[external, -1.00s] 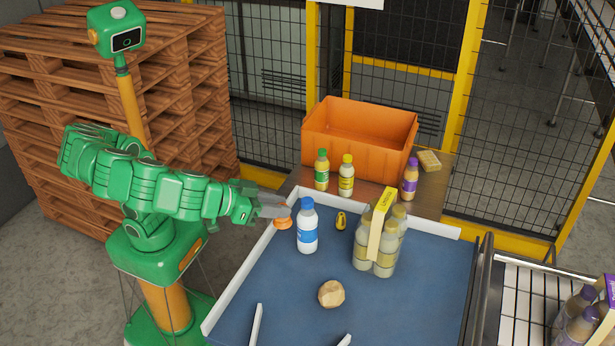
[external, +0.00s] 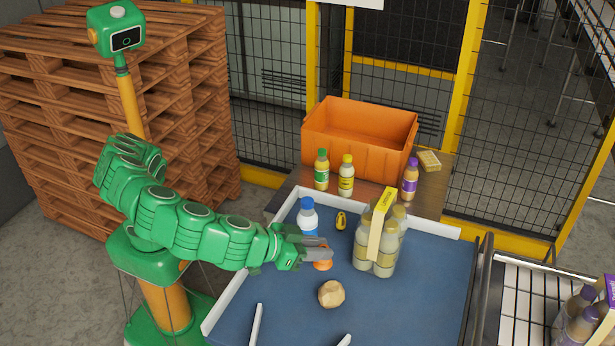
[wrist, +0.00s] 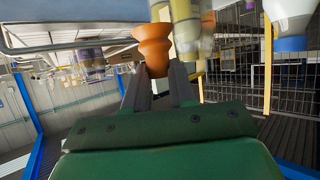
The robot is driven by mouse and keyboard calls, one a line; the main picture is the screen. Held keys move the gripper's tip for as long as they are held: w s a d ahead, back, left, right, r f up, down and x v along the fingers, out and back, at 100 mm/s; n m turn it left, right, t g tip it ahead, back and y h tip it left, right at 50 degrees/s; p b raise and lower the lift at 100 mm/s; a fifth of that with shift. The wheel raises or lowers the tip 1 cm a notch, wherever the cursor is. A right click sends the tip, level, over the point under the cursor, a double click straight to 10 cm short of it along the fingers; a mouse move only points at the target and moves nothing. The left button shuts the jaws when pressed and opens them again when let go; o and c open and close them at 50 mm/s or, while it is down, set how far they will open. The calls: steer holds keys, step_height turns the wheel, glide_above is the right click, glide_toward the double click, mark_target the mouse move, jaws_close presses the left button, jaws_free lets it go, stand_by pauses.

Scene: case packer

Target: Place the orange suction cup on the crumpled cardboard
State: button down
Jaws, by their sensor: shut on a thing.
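The orange suction cup (external: 323,265) is held between the fingers of my gripper (external: 318,250), above the blue table surface. The wrist view shows the orange cup (wrist: 152,48) at the fingertips of my gripper (wrist: 158,78), with its bellows shape clear. The crumpled cardboard (external: 331,293) is a tan, rounded lump on the blue surface. In the external view it lies just below the cup, and the two look apart. I cannot make out the cardboard in the wrist view.
A white bottle with a blue cap (external: 307,215) stands behind my gripper, partly hidden by it. A bottle multipack (external: 378,242) stands close to the right. A yellow object (external: 341,220) lies behind. An orange crate (external: 358,140) and several bottles are farther back.

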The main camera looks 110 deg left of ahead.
steer(key=shift+w+d+f, duration=0.15)
steer(key=shift+w+f, duration=0.5)
steer(key=shift+f, duration=0.2)
steer(key=shift+w+d+f, duration=0.1)
steer(key=shift+w+f, duration=0.55)
steer(key=shift+f, duration=1.7)
steer(key=shift+f, duration=0.1)
steer(key=c, duration=0.9)
jaws_free()
steer(key=shift+c, duration=0.2)
